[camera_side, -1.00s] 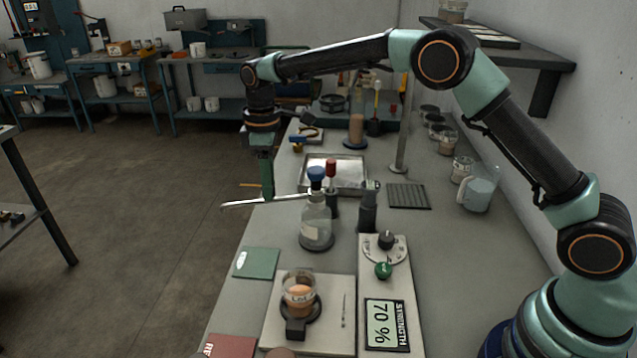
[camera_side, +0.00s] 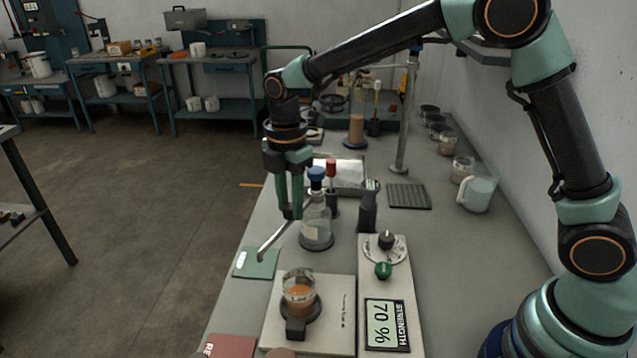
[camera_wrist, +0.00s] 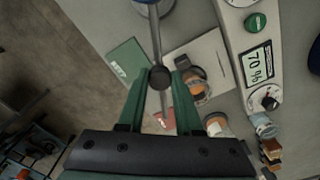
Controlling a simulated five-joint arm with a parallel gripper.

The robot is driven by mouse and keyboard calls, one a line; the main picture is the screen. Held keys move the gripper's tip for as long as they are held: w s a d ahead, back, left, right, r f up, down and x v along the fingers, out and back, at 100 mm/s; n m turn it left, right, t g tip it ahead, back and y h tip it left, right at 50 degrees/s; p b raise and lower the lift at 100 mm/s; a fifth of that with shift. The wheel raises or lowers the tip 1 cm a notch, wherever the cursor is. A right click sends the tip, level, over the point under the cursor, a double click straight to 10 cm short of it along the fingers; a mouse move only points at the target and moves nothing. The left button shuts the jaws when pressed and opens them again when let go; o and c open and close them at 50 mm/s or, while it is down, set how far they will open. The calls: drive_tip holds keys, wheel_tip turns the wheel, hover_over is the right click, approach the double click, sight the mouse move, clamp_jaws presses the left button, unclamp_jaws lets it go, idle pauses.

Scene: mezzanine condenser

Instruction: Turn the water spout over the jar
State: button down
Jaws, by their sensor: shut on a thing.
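The water spout (camera_side: 275,241) is a thin metal tube. Its free end slopes down at the left, over the green pad and left of the jar in the side view. In the wrist view the spout (camera_wrist: 156,35) runs down between my fingers, with a black knob on it. My gripper (camera_side: 291,212) is shut on the spout; it also shows in the wrist view (camera_wrist: 159,82). The jar (camera_side: 299,291) is clear glass with orange-brown contents and stands on a dark round holder on a pale plate. The jar (camera_wrist: 194,86) is right of the spout in the wrist view.
A blue-capped bottle (camera_side: 316,228) and a dark upright fitting (camera_side: 368,208) stand behind the jar. A panel with a knob and a "70 %" display (camera_side: 387,325) lies right of it. A green pad (camera_side: 256,263) lies to the left. A metal post (camera_side: 405,120) stands farther back.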

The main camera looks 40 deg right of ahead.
drive_tip(key=shift+s+d+r+n, duration=0.1)
drive_tip(key=shift+s+d+n, duration=0.35)
drive_tip(key=shift+s+n, duration=0.4)
drive_tip(key=shift+s+d+n, duration=0.4)
drive_tip(key=shift+s+n, duration=0.15)
drive_tip(key=shift+n, duration=0.6)
drive_tip(key=c, duration=0.6)
unclamp_jaws()
drive_tip(key=shift+s, duration=0.1)
wheel_tip(320, 180, up, 12)
drive_tip(key=shift+r, duration=0.1)
